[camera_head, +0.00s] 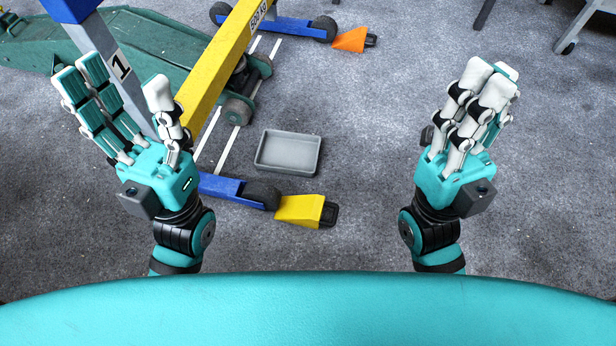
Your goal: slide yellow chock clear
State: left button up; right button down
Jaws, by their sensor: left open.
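The yellow chock (298,209) is a wedge with a black handle (329,214) on its right end. It lies on the grey floor against or very close to the black wheel (262,194) at the end of a blue leg (226,187). I cannot tell if they touch. My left gripper (118,84) is open and empty, above and left of the chock in the picture, with its thumb apart from its fingers. My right gripper (490,82) is up on the right, away from the chock. Its fingers are close together, its thumb is hard to make out, and nothing shows in it.
An orange chock (350,40) lies by the far wheel (324,28). A grey tray (288,152) lies empty on the floor behind the yellow chock. A yellow beam (222,62) and a green trolley jack (160,50) fill the upper left. Floor right of the chock is clear.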

aim_at(302, 210)
jog(key=i+l, duration=0.15)
jog(key=l, duration=0.2)
jog(key=i+l, duration=0.1)
jog(key=l, duration=0.25)
jog(key=i+l, duration=0.15)
jog(key=l, duration=0.15)
jog(key=i+l, duration=0.15)
jog(key=l, duration=0.2)
jog(key=u, duration=1.85)
